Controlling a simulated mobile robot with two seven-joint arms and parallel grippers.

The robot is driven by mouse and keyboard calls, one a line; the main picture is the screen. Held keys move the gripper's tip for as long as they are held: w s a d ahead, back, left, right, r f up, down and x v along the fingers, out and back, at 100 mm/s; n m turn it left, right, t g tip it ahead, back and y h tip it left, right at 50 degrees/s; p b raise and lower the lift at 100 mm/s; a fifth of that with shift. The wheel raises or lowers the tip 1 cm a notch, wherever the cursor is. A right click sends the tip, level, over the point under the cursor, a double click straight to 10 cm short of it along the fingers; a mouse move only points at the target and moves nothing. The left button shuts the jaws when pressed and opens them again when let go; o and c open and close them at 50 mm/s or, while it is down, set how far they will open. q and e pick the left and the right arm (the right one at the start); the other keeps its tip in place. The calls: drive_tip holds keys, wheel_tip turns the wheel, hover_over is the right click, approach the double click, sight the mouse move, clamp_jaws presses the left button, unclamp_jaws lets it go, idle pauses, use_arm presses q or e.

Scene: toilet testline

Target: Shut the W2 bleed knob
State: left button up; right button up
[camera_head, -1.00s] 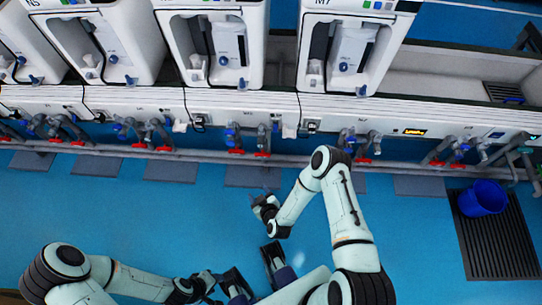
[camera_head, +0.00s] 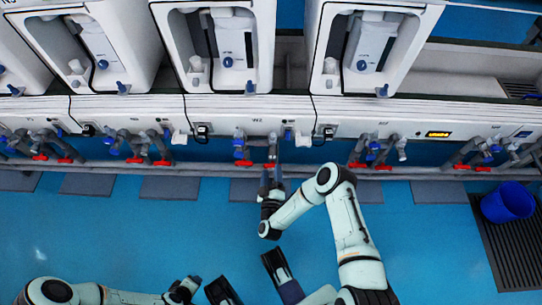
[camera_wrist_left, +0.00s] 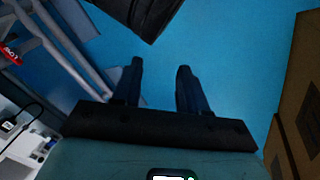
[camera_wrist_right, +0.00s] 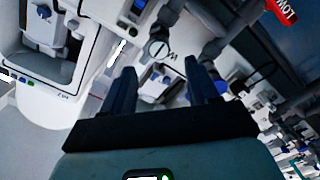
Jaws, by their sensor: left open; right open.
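The W2 station is on the white panel (camera_head: 257,120), with blue knobs (camera_head: 239,148) on grey pipe fittings and red handles below them. Which blue part is the bleed knob I cannot tell at this size. My right gripper (camera_head: 271,174) is open and empty, pointing at the wall just below and right of the W2 fittings. In the right wrist view its fingers (camera_wrist_right: 161,72) frame pale fittings, with a round white-faced part (camera_wrist_right: 158,48) beyond the tips. No contact shows. My left gripper (camera_wrist_left: 160,66) is open and empty over blue floor, far from the panel.
White toilet units (camera_head: 215,50) stand above the panel. Grey pipes with red handles run along its lower edge. A blue bucket (camera_head: 507,202) stands on a dark grate at right. Grey mats lie below the pipes; the blue floor (camera_head: 120,225) is open.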

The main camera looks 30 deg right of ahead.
sight(272, 156)
drive_tip(key=b+x, duration=0.1)
drive_tip(key=x, duration=0.3)
drive_tip(key=shift+d, duration=0.1)
drive_tip(key=b+x, duration=0.1)
drive_tip(key=x, duration=0.2)
drive_tip(key=shift+w+d, duration=0.1)
drive_tip(key=shift+w, duration=0.25)
drive_tip(key=shift+w+d, duration=0.25)
drive_tip(key=shift+w, duration=0.25)
use_arm(q)
drive_tip(key=shift+g, duration=0.7)
drive_tip(key=s+f, duration=0.1)
drive_tip(key=f, duration=0.1)
drive_tip(key=s+a+f, duration=0.1)
drive_tip(key=s+f, duration=0.1)
drive_tip(key=shift+s+f, duration=0.2)
drive_tip(key=shift+s, duration=0.05)
use_arm(e)
drive_tip(key=shift+r, duration=0.1)
drive_tip(key=c, duration=1)
